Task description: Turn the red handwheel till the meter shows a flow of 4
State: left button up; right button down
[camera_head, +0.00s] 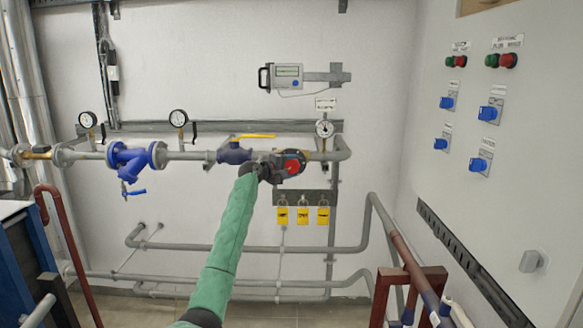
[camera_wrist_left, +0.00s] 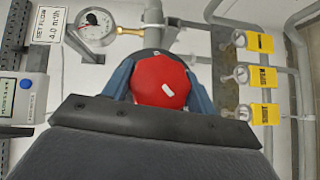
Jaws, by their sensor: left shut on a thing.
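The red handwheel (camera_head: 294,167) sits on the wall pipe, right of the yellow-levered valve. My left gripper (camera_head: 268,170) is at its left side, at the end of the green-sleeved arm. In the left wrist view the red wheel (camera_wrist_left: 160,78) lies between the two blue-grey fingers of my left gripper (camera_wrist_left: 160,92), which is shut on it. The grey meter (camera_head: 287,77) hangs on the wall above; its reading is too small to read. Its screen side also shows in the left wrist view (camera_wrist_left: 20,98), cut off by the edge. My right gripper is out of view.
A label reading "SET FLOW 4.0 m3/h" (camera_wrist_left: 50,25) is beside a round gauge (camera_wrist_left: 93,22). Several yellow tags (camera_head: 303,216) hang on padlocks below the wheel. A blue valve (camera_head: 131,162) is further left. A control panel (camera_head: 500,140) fills the right side.

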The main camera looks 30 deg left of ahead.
pick_arm(q)
jog(key=shift+r+m+g+y+p, duration=0.15)
jog(key=shift+m+g+y+p, duration=0.4)
jog(key=shift+m+g, duration=0.3)
jog(key=shift+m+g+y+p, duration=0.55)
jog(key=shift+m+g+p, duration=0.2)
jog(key=shift+g+p, duration=0.15)
jog(key=shift+f+m+g+y+p, duration=0.2)
jog(key=shift+m+g+y+p, duration=0.25)
jog(key=shift+m+g+y, duration=0.25)
jog(key=shift+g, duration=0.25)
jog(key=o, duration=1)
jog(key=shift+f, duration=0.1)
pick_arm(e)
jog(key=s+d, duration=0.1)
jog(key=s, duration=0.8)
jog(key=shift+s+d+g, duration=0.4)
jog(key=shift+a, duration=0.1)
pick_arm(q)
jog(key=shift+s, duration=0.1)
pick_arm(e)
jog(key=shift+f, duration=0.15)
